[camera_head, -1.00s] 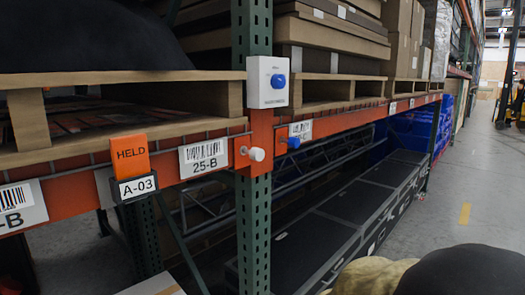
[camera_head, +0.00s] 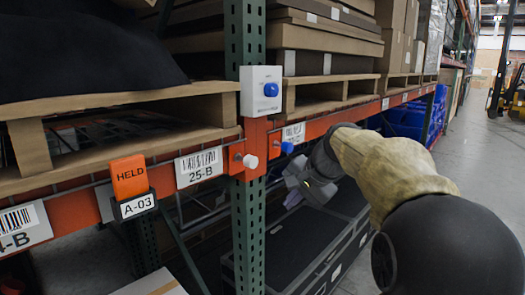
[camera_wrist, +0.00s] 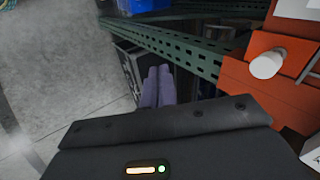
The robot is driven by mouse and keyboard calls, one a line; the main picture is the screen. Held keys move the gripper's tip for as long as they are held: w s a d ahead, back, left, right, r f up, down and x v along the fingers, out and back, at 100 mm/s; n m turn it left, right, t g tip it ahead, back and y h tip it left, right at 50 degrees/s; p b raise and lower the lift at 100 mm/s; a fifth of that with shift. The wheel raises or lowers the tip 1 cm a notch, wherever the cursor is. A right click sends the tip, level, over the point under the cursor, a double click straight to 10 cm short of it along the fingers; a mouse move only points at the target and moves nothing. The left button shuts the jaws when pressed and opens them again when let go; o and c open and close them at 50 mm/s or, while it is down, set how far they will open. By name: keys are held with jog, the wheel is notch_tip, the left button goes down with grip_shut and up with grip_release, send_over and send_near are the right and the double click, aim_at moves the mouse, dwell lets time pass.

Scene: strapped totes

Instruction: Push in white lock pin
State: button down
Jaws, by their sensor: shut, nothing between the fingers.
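The white lock pin (camera_head: 250,161) sticks out from the orange rack beam beside the green upright, right of the 25-B label. It also shows at the upper right of the wrist view (camera_wrist: 266,64), with its knob standing out from the orange metal. My gripper (camera_head: 292,199) is below and to the right of the pin in the head view, apart from it. In the wrist view my gripper's two purple-grey fingers (camera_wrist: 156,87) are together, with nothing between them, to the left of the pin. A blue pin (camera_head: 287,147) sits just right of the white one.
A white box with a blue button (camera_head: 261,91) is on the green upright (camera_head: 249,235) above the pins. Black cases (camera_head: 300,245) fill the space below. The aisle floor (camera_head: 475,180) is open at right.

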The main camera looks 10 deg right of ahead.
notch_tip(320, 180, up, 14)
jog(key=d+m+t+y+p, duration=0.1)
jog(key=shift+w+d+f+y, duration=0.15)
jog(key=shift+w+d+y, duration=0.2)
jog(key=shift+w+y, duration=0.1)
jog(key=shift+f, duration=0.1)
jog(key=p, duration=0.5)
send_near(254, 166)
jog(key=s+f+x, duration=0.1)
jog(key=x, duration=0.4)
jog(key=shift+w+a+r, duration=0.1)
jog(key=shift+w+a, duration=0.1)
jog(key=shift+w, duration=0.5)
